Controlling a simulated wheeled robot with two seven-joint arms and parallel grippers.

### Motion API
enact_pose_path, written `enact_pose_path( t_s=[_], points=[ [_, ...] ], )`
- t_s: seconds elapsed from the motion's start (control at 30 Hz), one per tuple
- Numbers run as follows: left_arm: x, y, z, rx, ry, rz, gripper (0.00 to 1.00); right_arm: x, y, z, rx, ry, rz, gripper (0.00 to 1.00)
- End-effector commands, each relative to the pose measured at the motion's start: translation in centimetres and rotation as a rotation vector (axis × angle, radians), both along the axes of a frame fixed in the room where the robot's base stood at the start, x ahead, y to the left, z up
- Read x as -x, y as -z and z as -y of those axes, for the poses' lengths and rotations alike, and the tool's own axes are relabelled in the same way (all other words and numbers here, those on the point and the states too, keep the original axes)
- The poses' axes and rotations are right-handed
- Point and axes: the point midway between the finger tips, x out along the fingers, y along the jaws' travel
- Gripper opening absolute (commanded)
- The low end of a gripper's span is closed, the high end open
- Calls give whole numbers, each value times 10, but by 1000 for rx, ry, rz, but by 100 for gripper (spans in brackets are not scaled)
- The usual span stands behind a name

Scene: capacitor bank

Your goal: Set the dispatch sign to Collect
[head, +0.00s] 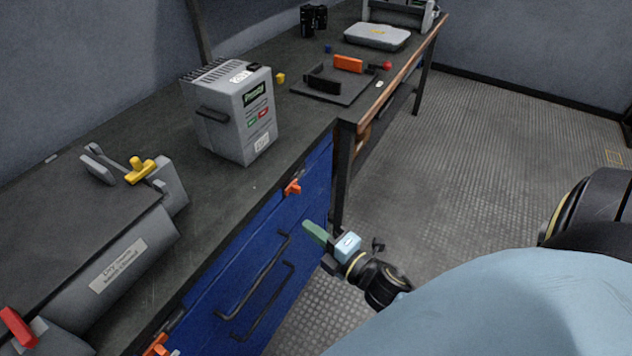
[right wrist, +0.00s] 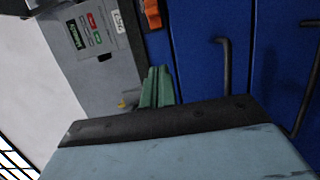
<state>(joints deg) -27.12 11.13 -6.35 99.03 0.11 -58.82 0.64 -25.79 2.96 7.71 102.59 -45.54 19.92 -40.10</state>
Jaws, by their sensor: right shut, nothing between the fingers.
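I cannot make out a thing that is surely the dispatch sign. A grey box (head: 222,128) stands on the bench with a dark green lettered panel (head: 254,93) and small green and red patches on its front. The same box shows in the right wrist view (right wrist: 103,72), with its panel turned sideways. My right gripper (head: 313,231) has green fingers, shut and empty, beside the blue drawer front below the bench top. Its fingers also show in the right wrist view (right wrist: 156,88), apart from the box. My left gripper is not in view.
Orange latches (head: 292,187) and black handles (head: 262,299) stick out from the blue drawers (head: 228,282). A grey cylinder unit (head: 138,262) with a yellow lever (head: 140,170) lies at left. A dark tray (head: 333,90) and a grey case (head: 377,36) sit farther back. The floor at right is clear.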

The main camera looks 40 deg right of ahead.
Motion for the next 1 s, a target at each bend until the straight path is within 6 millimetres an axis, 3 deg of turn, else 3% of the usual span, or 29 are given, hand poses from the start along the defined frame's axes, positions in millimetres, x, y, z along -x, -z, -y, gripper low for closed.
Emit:
enact_pose_path(
  t_s=[0.33,0.6,1.0],
  points=[
    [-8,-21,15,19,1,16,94,-75,0,-11,2,-1,3,0],
    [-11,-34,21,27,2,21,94,-86,1,22,1,0,0,0],
    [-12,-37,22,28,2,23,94,-88,0,27,-1,0,0,0]
  ],
)
